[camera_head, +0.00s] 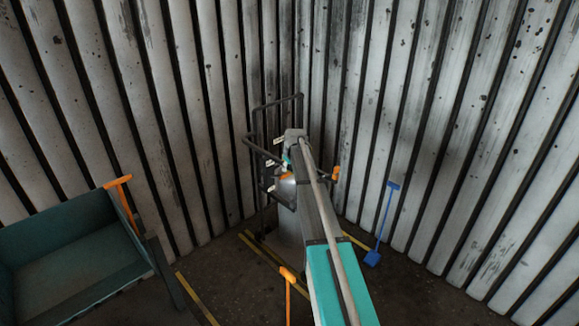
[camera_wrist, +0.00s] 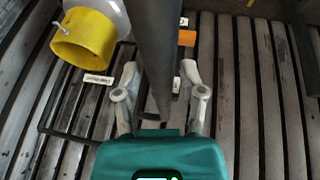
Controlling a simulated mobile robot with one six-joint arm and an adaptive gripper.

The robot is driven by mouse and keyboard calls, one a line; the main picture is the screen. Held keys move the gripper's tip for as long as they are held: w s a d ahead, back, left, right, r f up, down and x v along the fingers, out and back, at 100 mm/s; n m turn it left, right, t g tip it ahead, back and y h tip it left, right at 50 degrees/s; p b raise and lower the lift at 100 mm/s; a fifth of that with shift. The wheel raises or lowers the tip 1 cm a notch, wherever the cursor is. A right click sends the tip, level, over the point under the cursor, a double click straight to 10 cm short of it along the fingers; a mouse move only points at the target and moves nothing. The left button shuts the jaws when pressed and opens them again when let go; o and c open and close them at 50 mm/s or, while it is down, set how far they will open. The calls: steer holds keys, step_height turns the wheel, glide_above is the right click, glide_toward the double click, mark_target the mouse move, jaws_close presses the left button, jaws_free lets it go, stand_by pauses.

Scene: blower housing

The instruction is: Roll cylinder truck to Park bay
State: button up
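The cylinder truck (camera_head: 259,148), a dark tube frame, stands in the corner, with a pale cylinder (camera_head: 291,234) low behind my arm. In the wrist view a dark bar (camera_wrist: 158,45) runs down between the two grey fingers of my gripper (camera_wrist: 160,75). The fingers stand apart on either side of the bar; I cannot tell whether they grip it. A yellow cap on a pale cylinder end (camera_wrist: 85,38) shows at upper left. In the head view my gripper is at the truck's upper part, largely hidden by my arm. Yellow floor lines (camera_head: 262,251) lie by the truck; no readable sign marks the Park bay.
Ribbed metal walls (camera_head: 180,120) meet close behind the truck. A teal bin (camera_head: 75,300) with an orange handle (camera_head: 124,200) stands at left. A blue shovel (camera_head: 385,225) leans at right. An orange-topped handle (camera_head: 288,285) rises in front. Bare floor shows between bin and truck.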

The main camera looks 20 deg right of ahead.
jaws_close()
steer(key=w+d, duration=0.3)
steer(key=d, duration=0.5)
steer(key=shift+d, duration=0.3)
steer(key=shift+w+r, duration=0.1)
steer(key=shift+o, duration=1.9)
jaws_free()
steer(key=shift+d, duration=0.1)
steer(key=shift+o, duration=0.4)
